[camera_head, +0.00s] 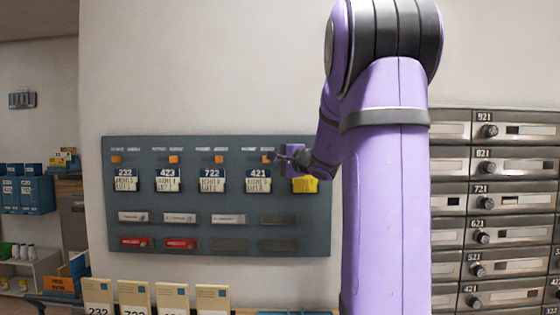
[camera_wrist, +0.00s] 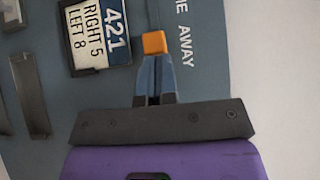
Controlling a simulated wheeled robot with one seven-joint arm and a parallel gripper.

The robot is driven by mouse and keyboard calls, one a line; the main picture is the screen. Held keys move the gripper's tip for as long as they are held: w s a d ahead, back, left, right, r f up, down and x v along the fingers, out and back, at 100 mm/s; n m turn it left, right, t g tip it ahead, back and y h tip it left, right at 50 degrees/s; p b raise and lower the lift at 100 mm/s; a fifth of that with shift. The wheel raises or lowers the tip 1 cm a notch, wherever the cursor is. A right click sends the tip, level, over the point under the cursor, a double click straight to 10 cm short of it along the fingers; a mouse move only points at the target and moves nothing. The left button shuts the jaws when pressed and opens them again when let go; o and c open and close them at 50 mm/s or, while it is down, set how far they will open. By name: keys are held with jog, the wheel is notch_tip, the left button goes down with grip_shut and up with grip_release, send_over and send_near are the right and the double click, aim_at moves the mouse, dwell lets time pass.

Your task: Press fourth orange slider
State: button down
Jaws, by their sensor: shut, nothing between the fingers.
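The grey panel (camera_head: 230,235) on the wall carries a row of small orange sliders near its top: the first (camera_head: 116,159), second (camera_head: 173,159), third (camera_head: 219,159) and fourth (camera_head: 266,158) from the left. The fourth is above the card marked 421 (camera_head: 258,181). My gripper (camera_head: 288,157) is at the panel, just right of the fourth slider. In the wrist view the shut fingertips (camera_wrist: 153,62) are right at the orange slider (camera_wrist: 154,43), with the 421 card (camera_wrist: 95,35) beside it. I cannot tell whether they touch.
A yellow card (camera_head: 305,185) sits right of the 421 card, partly behind my arm. Silver slots (camera_head: 180,218) and red labels (camera_head: 135,242) are lower on the panel. Metal mailboxes (camera_head: 500,202) stand at the right. Upright cards (camera_head: 135,298) stand below the panel.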

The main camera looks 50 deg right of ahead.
jog(key=shift+w+a, duration=1.85)
jog(key=shift+w, duration=0.3)
